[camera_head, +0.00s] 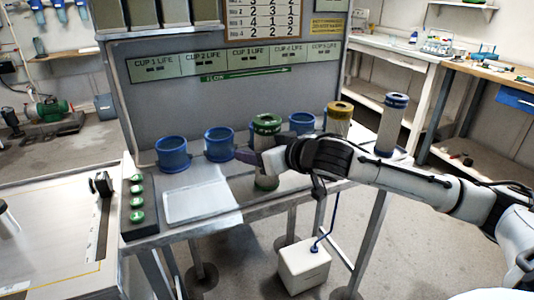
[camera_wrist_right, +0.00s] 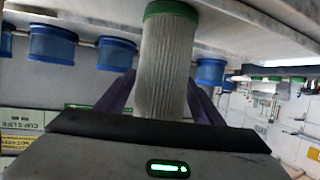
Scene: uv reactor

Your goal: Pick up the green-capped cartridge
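The green-capped cartridge (camera_head: 266,123) stands upright near the front edge of the workbench in the head view. My right gripper (camera_head: 248,157) reaches in from the right at its mid-height and hides part of its body. In the right wrist view, which looks upside down, the pale ribbed cartridge (camera_wrist_right: 165,65) sits between the purple fingers of my right gripper (camera_wrist_right: 163,98). No gap shows on either side, but the cartridge hides the fingertips, so I cannot tell whether they press on it. My left gripper is not in view.
A yellow-topped cartridge (camera_head: 339,112) and a blue-topped cartridge (camera_head: 392,120) stand to the right, close to my right arm. Blue cups (camera_head: 173,155) line the back of the bench. A pale tray (camera_head: 200,203) and green buttons (camera_head: 137,203) lie left. A white box (camera_head: 304,268) stands below.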

